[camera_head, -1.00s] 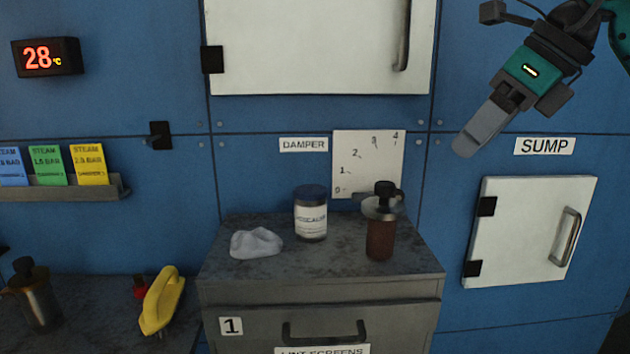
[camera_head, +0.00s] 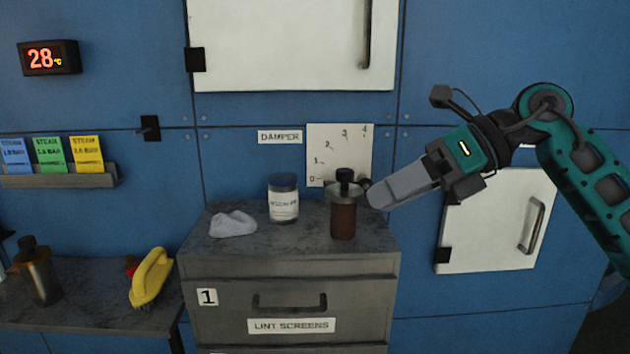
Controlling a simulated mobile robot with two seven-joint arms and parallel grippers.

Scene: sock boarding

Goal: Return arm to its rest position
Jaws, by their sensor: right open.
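My right gripper (camera_head: 378,200) is in the middle right of the head view, with its grey fingers pointing left and slightly down. The fingers overlap in this side view, and nothing shows held in them. The tips appear just right of a brown bottle with a black cap (camera_head: 342,218), in front of the wall; whether they touch anything I cannot tell. My right arm's teal links come in from the right edge. My left gripper does not show.
A grey cabinet (camera_head: 290,265) carries the brown bottle, a white labelled jar (camera_head: 283,200) and a crumpled white cloth (camera_head: 233,224). A lower counter at left holds a yellow-handled brush (camera_head: 152,277) and a metal bottle (camera_head: 38,275). The SUMP door (camera_head: 490,225) is partly behind my arm.

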